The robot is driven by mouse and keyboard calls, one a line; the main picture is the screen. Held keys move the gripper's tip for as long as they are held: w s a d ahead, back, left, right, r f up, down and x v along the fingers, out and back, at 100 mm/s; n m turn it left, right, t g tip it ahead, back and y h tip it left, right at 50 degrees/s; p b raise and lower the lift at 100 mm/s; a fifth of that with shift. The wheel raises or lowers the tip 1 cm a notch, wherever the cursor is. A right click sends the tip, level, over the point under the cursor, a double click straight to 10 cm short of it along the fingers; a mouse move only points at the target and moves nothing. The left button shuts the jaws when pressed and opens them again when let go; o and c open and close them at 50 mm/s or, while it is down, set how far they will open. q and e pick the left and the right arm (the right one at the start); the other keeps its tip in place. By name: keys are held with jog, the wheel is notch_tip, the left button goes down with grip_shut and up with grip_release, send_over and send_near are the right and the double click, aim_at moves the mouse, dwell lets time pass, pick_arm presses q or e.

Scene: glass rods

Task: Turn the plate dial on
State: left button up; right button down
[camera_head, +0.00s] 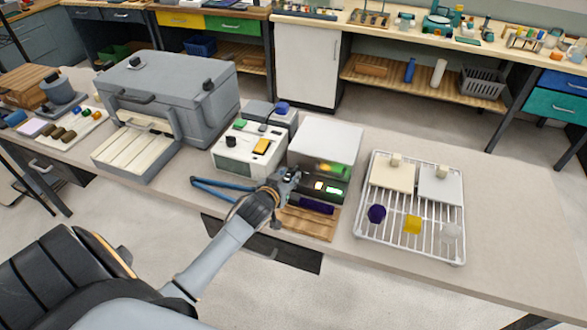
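A white box unit (325,140) stands in the middle of the table. Its dark front (322,184) has glowing green and orange-white areas. My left gripper (289,178) is at the left side of this front, and it hides part of it. I cannot tell whether it touches the unit or whether its fingers are open. No dial can be made out clearly on that front. To the left, a cream box (247,152) carries a black knob (231,140) and a yellow part. I cannot tell which control is the plate dial. My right gripper is not in view.
Blue-handled tongs (218,188) lie left of my gripper. A wooden board (310,226) with a dark purple piece lies in front of the unit. A white wire rack (447,215) stands right, and a big grey machine (175,86) stands left. The table's right end is clear.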

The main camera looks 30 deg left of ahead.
aim_at(295, 169)
pick_arm(q)
jog(key=shift+x, duration=2.45)
grip_shut()
